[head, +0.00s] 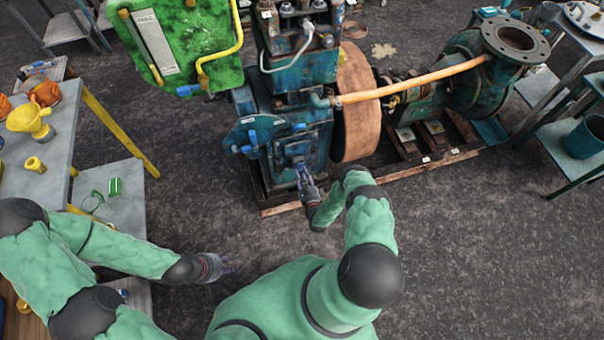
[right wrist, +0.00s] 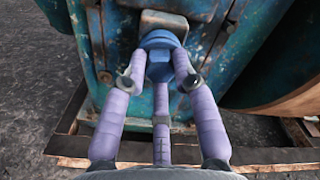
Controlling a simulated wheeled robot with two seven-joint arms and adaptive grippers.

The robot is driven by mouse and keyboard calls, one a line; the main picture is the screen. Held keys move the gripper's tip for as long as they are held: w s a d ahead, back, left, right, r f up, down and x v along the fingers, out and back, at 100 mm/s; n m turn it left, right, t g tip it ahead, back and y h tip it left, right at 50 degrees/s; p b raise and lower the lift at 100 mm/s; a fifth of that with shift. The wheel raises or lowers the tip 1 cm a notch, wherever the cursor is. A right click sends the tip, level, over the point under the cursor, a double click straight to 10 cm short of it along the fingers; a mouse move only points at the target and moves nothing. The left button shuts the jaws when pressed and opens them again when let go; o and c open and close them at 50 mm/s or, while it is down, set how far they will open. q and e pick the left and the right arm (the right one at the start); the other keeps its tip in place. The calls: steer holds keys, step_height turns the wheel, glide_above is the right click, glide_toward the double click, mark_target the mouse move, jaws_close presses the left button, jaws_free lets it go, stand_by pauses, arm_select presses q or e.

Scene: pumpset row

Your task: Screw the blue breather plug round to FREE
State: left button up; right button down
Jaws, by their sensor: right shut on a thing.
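The blue breather plug (right wrist: 160,42) sticks out from the lower front of the teal pump set (right wrist: 122,42) in the right wrist view. My right gripper (right wrist: 158,78) has its purple fingers around the plug, one on each side and one below, and is shut on it. In the head view my right gripper (head: 300,168) is at the lower front of the teal machine (head: 296,142), and its fingers largely hide the plug. No FREE marking is readable. My left gripper (head: 228,264) hangs empty over the floor, fingers apart.
A wooden flywheel (head: 357,105) and an orange pipe (head: 410,82) are right of the machine. A grey bench (head: 40,140) with yellow parts is at left.

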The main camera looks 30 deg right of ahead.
mark_target(302, 172)
steer(key=shift+v, duration=1.25)
steer(key=shift+s+a+p, duration=0.15)
steer(key=shift+s+p, duration=0.2)
steer(key=shift+s, duration=0.25)
